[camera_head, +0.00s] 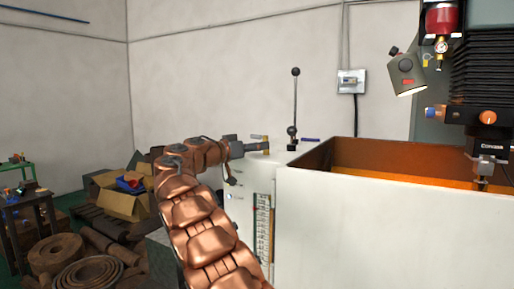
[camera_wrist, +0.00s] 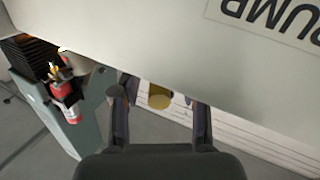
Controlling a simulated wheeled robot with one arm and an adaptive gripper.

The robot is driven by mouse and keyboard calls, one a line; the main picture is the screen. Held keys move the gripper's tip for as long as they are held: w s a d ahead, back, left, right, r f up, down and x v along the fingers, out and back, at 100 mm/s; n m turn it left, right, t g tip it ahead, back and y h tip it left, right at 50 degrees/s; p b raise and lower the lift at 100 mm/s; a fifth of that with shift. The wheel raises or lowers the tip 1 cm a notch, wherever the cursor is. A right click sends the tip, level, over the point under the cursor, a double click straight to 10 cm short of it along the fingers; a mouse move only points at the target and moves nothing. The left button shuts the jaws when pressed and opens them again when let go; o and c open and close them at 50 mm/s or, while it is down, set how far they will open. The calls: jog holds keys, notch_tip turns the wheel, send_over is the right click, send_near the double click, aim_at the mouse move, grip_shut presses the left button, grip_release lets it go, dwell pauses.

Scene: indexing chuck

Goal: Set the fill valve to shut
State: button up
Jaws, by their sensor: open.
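My gripper (camera_head: 264,146) is at the end of my copper-coloured arm, by the top left of the white machine cabinet. In the wrist view my gripper (camera_wrist: 160,108) is open, with one dark finger on each side of the picture's middle. A small brass-coloured piece (camera_head: 265,137) shows just above my gripper in the head view. A blue lever (camera_head: 310,140) lies to its right. No fill valve label is readable, and the valve's setting cannot be told.
A tall black lever with a ball top (camera_head: 294,110) stands right of my gripper. The white cabinet (camera_head: 390,235) and an orange-lined trough fill the right. A cardboard box (camera_head: 122,200) is at left. A "PUMP" label (camera_wrist: 265,18) appears upside down in the wrist view.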

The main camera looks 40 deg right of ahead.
jog(key=a, duration=1.2)
jog(key=shift+w, duration=0.35)
